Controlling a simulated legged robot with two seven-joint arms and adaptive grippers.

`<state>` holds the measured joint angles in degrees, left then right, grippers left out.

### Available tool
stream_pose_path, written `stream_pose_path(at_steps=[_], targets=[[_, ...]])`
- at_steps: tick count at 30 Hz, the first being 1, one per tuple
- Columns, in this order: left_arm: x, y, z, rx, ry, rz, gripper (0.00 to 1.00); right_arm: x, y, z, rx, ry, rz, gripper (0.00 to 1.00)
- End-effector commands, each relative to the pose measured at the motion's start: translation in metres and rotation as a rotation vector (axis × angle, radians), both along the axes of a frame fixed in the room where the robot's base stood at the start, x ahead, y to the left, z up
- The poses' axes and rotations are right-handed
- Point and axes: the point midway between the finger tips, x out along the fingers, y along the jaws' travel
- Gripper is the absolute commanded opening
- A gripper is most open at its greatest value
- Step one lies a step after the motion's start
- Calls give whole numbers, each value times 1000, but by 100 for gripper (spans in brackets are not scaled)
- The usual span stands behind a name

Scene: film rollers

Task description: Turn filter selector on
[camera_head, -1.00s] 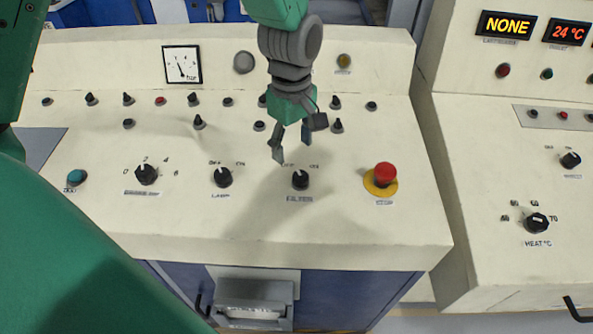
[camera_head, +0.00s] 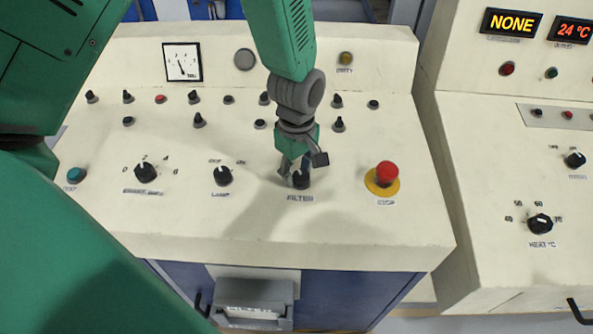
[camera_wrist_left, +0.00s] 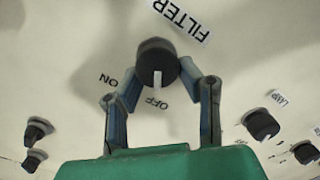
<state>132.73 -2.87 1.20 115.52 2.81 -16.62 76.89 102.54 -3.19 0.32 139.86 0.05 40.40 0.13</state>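The filter selector is a black knob (camera_head: 303,182) above the FILTER label on the cream sloped console. In the left wrist view the knob (camera_wrist_left: 156,58) has a white pointer line directed at the OFF mark, with ON to the left of OFF. My left gripper (camera_head: 294,178) is down at the knob and partly hides it and its marks in the head view. In the left wrist view its two fingers (camera_wrist_left: 160,84) are apart, one on each side of the knob, very close to it. I cannot tell whether they touch it. My right gripper is not in view.
The lamp knob (camera_head: 223,176) stands left of the filter knob, and the red stop button (camera_head: 387,172) on its yellow base stands to the right. Small switches line the console behind. A second console with a heat knob (camera_head: 540,224) is at the right.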

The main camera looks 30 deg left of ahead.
Motion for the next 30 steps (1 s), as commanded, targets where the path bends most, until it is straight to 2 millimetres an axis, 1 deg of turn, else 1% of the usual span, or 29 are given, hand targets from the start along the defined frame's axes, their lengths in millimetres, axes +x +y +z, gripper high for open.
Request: stream_pose_path(at_steps=[1, 5, 19, 25, 30], targets=[[-3, -3, 0, 1, 8, -3, 3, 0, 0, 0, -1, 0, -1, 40], [-4, -7, 1, 1, 8, -4, 4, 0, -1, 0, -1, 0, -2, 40], [-4, -5, 3, -3, 6, -28, 4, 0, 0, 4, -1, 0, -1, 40], [-3, -5, 6, 7, 8, -117, 4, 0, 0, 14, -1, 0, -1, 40], [-2, -5, 7, 19, 12, -248, 4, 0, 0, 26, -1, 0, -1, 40]])
